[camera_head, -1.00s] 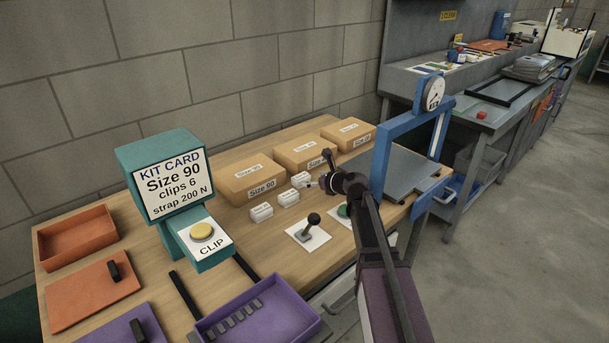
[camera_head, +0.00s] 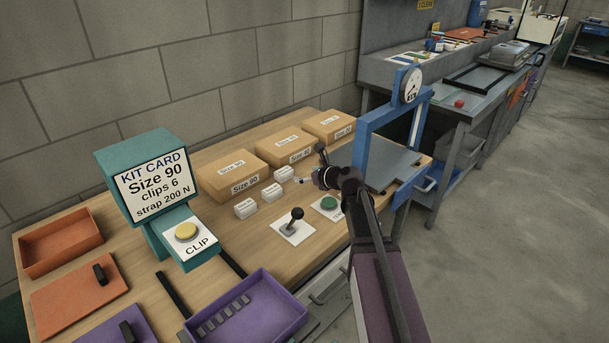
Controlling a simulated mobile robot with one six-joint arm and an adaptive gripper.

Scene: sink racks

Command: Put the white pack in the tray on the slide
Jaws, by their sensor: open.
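Several small white packs stand in a short row on the wooden bench: a front one (camera_head: 245,208), a middle one (camera_head: 271,193) and a back one (camera_head: 284,173). My gripper (camera_head: 303,181) is open and points left, just right of the back pack. It looks small and partly hidden by its own wrist, and I cannot tell whether it touches that pack. The purple tray (camera_head: 283,335) sits on the dark slide rails (camera_head: 174,293) at the bench front, with several grey clips inside and no white pack visible.
Brown boxes (camera_head: 232,174) stand behind the packs. The teal kit card stand (camera_head: 150,180) with a yellow button is left. A black lever (camera_head: 294,220) and green button (camera_head: 329,203) lie in front of my gripper. A blue gauge frame (camera_head: 370,145) stands right.

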